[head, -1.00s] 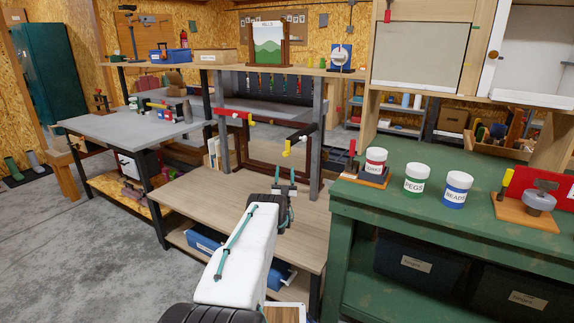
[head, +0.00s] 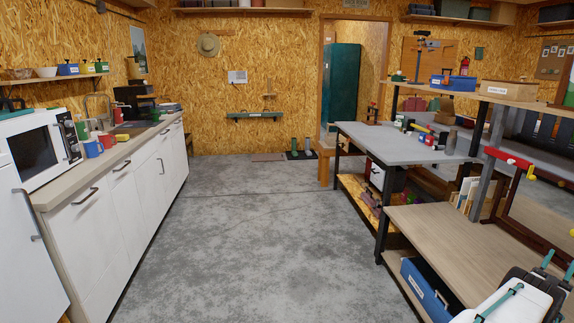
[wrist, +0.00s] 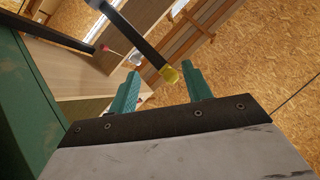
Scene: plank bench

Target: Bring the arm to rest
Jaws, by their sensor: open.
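My gripper (wrist: 162,92) is open in the wrist view, its two teal fingers apart. A dark bar with a yellow end (wrist: 169,74) shows beyond and between the fingertips; I cannot tell how far away it is. In the head view my gripper (head: 556,268) is at the lower right corner, in front of the plank bench (head: 440,228), with my white arm below it. I see nothing held between the fingers.
A grey-topped table (head: 400,143) stands beyond the bench. A red clamp bar (head: 507,157) is fixed to the bench's post. A white counter (head: 110,205) with a microwave (head: 45,145) runs along the left. The concrete floor (head: 240,240) between is clear.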

